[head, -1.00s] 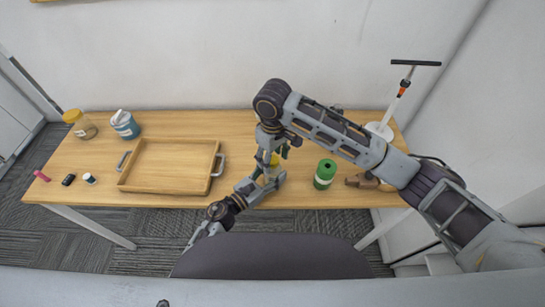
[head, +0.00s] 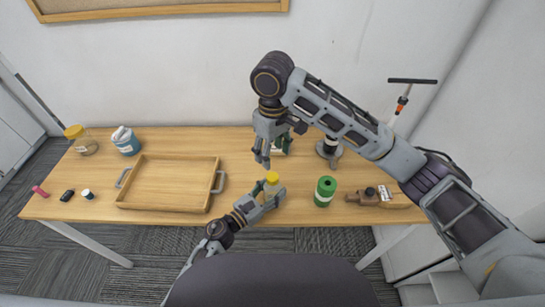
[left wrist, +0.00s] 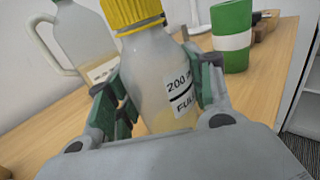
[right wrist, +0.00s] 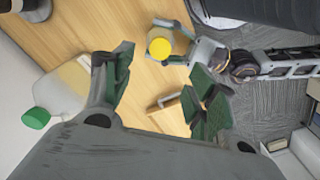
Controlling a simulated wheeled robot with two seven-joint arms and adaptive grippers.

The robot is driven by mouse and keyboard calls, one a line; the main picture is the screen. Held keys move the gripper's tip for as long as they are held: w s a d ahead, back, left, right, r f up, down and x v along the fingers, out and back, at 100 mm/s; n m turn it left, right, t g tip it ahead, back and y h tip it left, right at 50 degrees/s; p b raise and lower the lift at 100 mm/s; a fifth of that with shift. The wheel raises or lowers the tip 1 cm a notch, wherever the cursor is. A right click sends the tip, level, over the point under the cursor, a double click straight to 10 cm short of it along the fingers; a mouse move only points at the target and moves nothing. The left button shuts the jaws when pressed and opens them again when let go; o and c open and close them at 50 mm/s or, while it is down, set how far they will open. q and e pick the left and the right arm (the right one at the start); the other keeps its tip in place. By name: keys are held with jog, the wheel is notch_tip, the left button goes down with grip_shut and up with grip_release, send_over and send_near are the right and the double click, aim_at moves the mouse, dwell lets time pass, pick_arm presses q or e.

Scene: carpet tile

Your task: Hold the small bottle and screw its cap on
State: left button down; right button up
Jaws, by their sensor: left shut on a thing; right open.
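The small bottle (left wrist: 155,75) is clear with pale yellowish liquid and a label with black print. Its ribbed yellow cap (left wrist: 133,12) sits on the neck; how tight it is I cannot tell. My left gripper (left wrist: 160,95) is shut around the bottle's body and holds it upright near the table's front edge. The yellow cap (right wrist: 159,47) also shows from above in the right wrist view. My right gripper (head: 262,160) is open and empty, above and behind the bottle, apart from the cap.
A jug with a green cap (right wrist: 36,118) stands behind the bottle. A green cup with a white band (head: 325,192) and a brown wooden object (head: 375,196) are to the right. An empty wooden tray (head: 165,207) is to the left. A stand (head: 329,150) is at the back.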

dwell(0.3)
pick_arm(q)
jog(key=c, duration=0.5)
grip_release()
jog(key=shift+a, duration=0.1)
jog(key=shift+v, duration=5.9)
jog(key=shift+s, duration=0.1)
